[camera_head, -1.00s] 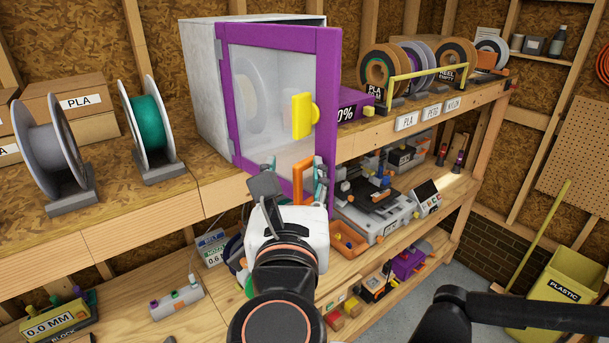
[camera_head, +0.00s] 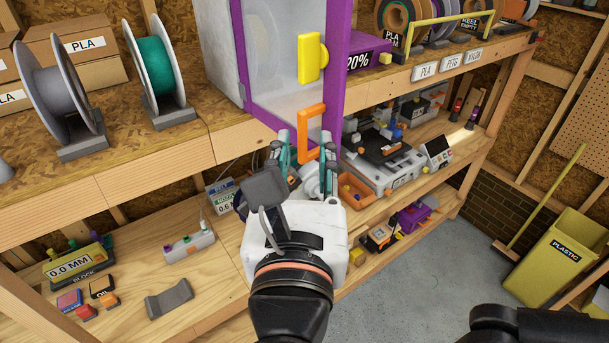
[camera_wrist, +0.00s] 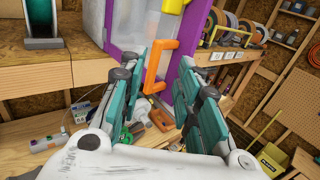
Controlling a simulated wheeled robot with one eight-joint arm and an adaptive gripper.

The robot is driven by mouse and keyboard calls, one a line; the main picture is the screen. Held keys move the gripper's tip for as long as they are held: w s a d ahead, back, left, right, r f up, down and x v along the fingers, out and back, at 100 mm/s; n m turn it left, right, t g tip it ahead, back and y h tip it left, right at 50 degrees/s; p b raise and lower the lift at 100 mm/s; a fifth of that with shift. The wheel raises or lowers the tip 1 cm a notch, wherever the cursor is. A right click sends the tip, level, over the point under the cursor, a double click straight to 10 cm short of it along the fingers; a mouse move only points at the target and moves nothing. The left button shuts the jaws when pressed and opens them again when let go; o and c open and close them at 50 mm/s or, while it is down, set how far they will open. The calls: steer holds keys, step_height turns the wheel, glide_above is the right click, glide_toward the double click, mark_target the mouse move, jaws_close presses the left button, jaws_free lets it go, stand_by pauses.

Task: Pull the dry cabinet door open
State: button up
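The dry cabinet door (camera_head: 335,75) has a purple frame around a clear pane and looks shut against the white cabinet (camera_head: 216,45). An orange handle (camera_head: 304,136) stands out from the lower part of the door, and a yellow knob (camera_head: 312,58) sits above it. My gripper (camera_head: 303,158) is open, just in front of and below the orange handle in the head view. In the wrist view the handle (camera_wrist: 152,68) shows beyond and between the two teal-padded fingers (camera_wrist: 160,85), clear of both. Nothing is held.
A teal spool (camera_head: 156,67) and a grey spool (camera_head: 58,95) stand on the shelf to the left. A purple box (camera_head: 368,58) is right of the cabinet. A printer (camera_head: 385,165) and an orange tray (camera_head: 352,193) sit on the lower shelf.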

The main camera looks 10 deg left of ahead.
steer(key=s, duration=0.2)
steer(key=s+d, duration=0.1)
steer(key=s, duration=0.1)
stand_by(0.7)
